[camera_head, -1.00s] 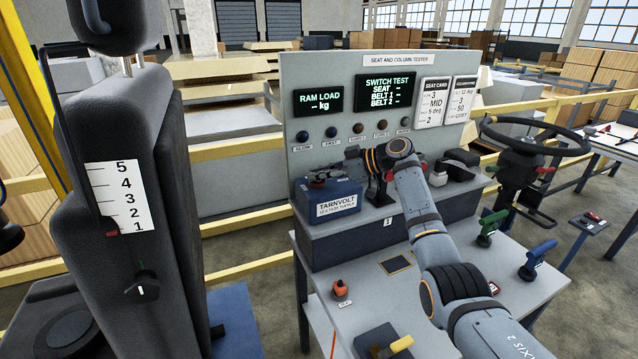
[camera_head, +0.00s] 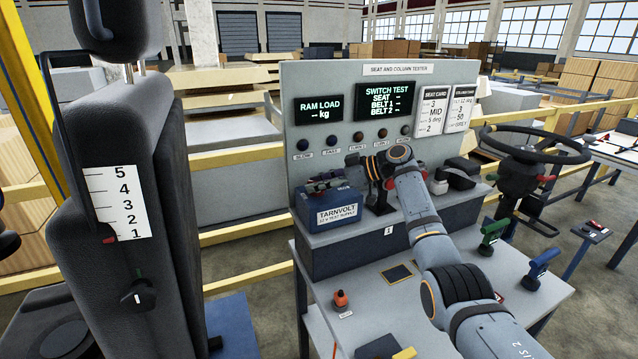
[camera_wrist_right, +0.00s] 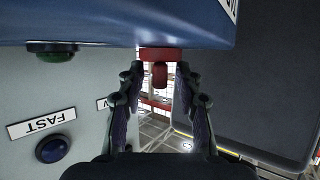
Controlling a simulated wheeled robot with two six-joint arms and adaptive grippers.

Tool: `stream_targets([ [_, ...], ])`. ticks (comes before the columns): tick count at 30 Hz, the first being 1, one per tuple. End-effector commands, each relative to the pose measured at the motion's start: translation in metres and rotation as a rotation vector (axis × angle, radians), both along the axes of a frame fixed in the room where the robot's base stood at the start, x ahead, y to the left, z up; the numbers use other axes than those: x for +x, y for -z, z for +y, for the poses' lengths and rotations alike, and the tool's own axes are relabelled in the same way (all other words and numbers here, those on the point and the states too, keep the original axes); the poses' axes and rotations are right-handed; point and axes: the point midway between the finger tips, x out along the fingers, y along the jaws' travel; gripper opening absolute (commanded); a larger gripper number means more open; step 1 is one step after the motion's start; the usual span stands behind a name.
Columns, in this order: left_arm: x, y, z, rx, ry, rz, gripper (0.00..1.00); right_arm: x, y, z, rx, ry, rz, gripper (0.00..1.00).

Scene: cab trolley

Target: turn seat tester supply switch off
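The seat tester's supply is a blue box (camera_head: 312,211) labelled TARNVOLT 12 V test supply, on the dark step before the grey tester panel (camera_head: 315,80). My right gripper (camera_head: 322,184) is at the top of this box. In the right wrist view the box (camera_wrist_right: 110,22) fills the top, with a red knob-like part (camera_wrist_right: 160,72) sticking out of it. The gripper's fingers (camera_wrist_right: 158,85) are apart on either side of this part; contact cannot be told. Whether it is the switch or a terminal is unclear. My left gripper is not in view.
Panel buttons (camera_head: 332,132) are close behind my right gripper; the FAST button (camera_wrist_right: 54,149) shows in the wrist view. A dark seat back (camera_head: 120,170) stands at left. A steering wheel (camera_head: 540,140) and green (camera_head: 490,232) and blue (camera_head: 540,264) handles are at right.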

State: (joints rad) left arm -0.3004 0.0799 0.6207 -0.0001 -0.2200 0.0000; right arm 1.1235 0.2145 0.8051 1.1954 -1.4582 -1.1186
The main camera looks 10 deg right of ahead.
Motion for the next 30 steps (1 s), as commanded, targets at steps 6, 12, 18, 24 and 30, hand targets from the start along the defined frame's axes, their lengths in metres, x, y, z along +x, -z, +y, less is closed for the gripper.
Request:
stream_targets([
  [6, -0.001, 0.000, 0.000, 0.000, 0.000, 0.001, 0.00, -0.002, -0.003, -0.006, 0.000, 0.002, -0.002, 0.35],
  [12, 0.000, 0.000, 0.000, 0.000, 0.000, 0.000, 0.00, -0.019, -0.019, -0.043, -0.003, 0.005, -0.003, 0.35],
  [18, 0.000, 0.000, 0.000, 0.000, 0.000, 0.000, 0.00, -0.038, -0.036, -0.080, -0.002, 0.002, -0.001, 0.35],
  [24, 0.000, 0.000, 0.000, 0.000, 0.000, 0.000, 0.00, -0.047, -0.045, -0.098, 0.000, 0.001, 0.000, 0.35],
  [30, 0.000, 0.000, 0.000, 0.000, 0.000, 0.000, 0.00, -0.048, -0.046, -0.100, 0.000, 0.000, 0.000, 0.35],
])
